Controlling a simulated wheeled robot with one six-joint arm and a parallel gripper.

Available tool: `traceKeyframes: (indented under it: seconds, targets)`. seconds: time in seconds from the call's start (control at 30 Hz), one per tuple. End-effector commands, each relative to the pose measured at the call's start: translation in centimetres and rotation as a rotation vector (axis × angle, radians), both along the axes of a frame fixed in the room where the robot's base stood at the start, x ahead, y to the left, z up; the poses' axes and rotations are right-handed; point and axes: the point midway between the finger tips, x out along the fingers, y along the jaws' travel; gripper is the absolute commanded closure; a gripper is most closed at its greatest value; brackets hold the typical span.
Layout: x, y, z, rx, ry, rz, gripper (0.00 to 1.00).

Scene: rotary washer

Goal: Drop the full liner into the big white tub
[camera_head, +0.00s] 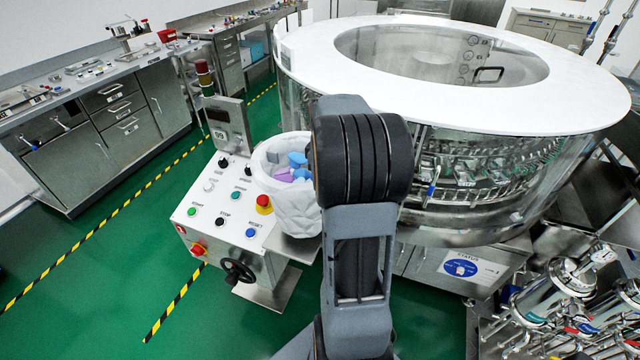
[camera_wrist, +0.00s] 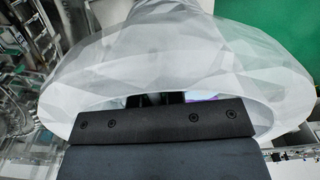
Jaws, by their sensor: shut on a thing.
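The full liner (camera_head: 291,211) is a white, faceted, open-topped bag. Blue and purple pieces (camera_head: 287,170) show inside its mouth. In the head view it is upright beside the control panel, partly covered by my arm. In the wrist view the liner (camera_wrist: 150,45) fills the upper middle, its rim curving around my gripper (camera_wrist: 165,99). My gripper is shut on the liner's rim; its fingertips are mostly hidden by the dark gripper body and the rim. My arm hides the gripper in the head view. I cannot make out a separate big white tub.
A control panel (camera_head: 222,214) with buttons and a handwheel stands left of the liner. The round washer with a white ring top (camera_head: 520,108) rises behind. Metal parts (camera_head: 570,305) crowd the lower right. Green floor (camera_head: 90,290) is clear at left, before the steel benches.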

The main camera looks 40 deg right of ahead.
Motion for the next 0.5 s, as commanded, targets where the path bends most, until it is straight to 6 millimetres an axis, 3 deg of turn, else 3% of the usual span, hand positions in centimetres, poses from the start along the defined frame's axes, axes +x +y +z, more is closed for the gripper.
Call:
traceKeyframes:
  seconds: [0.17,0.5]
  targets:
    - [0.4,0.5,-0.7,0.0,0.0,0.001,1.0]
    - [0.7,0.9,-4.3,0.001,0.0,-0.001,1.0]
